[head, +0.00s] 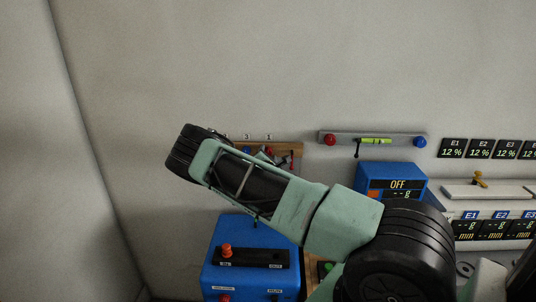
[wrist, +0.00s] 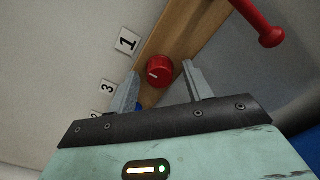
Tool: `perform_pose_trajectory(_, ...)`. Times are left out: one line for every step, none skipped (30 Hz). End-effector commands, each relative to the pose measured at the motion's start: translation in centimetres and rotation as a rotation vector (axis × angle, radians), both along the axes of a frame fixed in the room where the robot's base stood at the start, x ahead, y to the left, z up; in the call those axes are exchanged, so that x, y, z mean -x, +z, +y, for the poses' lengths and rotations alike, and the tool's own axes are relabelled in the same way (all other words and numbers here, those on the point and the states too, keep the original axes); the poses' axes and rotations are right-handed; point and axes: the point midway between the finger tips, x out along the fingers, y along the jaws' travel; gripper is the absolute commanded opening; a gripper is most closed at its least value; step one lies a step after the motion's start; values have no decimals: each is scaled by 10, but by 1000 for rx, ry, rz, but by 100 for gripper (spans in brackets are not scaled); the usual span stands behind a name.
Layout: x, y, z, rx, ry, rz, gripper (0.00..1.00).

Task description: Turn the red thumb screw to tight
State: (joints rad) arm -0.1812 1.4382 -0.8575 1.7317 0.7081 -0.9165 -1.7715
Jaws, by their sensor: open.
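A red round knob (wrist: 160,73) with a white line on its face sits on a wooden board (wrist: 186,32) in the wrist view, beside a label reading 1. It appears to be the red thumb screw. My gripper (wrist: 161,81) is open, with one finger on each side of the knob. I see gaps between the knob and both fingers, and nothing is held. A bit of blue shows below the knob, mostly hidden by the left finger. In the head view my arm covers much of the wooden board (head: 290,147) and hides the fingertips.
A red rod with a round end (wrist: 271,37) juts near the board's right side. In the head view, a grey bar (head: 345,138) with red and blue knobs and a level is right of the board. Blue boxes (head: 215,262) (head: 392,172) stand below. The upper wall is clear.

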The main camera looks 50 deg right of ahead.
Motion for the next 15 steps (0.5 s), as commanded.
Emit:
perform_pose_trajectory(0, 0, 0, 0, 0, 0, 50)
perform_pose_trajectory(0, 0, 0, 0, 0, 0, 50)
perform_pose_trajectory(0, 0, 0, 0, 0, 0, 50)
perform_pose_trajectory(0, 0, 0, 0, 0, 0, 50)
perform_pose_trajectory(0, 0, 0, 0, 0, 0, 50)
perform_pose_trajectory(0, 0, 0, 0, 0, 0, 42)
perform_pose_trajectory(0, 0, 0, 0, 0, 0, 33)
perform_pose_trajectory(0, 0, 0, 0, 0, 0, 25)
perform_pose_trajectory(0, 0, 0, 0, 0, 0, 14)
perform_pose_trajectory(0, 0, 0, 0, 0, 0, 6)
perform_pose_trajectory(0, 0, 0, -1, -1, 0, 5)
perform_pose_trajectory(0, 0, 0, -1, -1, 0, 5)
perform_pose_trajectory(0, 0, 0, -1, -1, 0, 5)
perform_pose_trajectory(0, 0, 0, -1, -1, 0, 5)
perform_pose_trajectory(0, 0, 0, -2, -1, -1, 5)
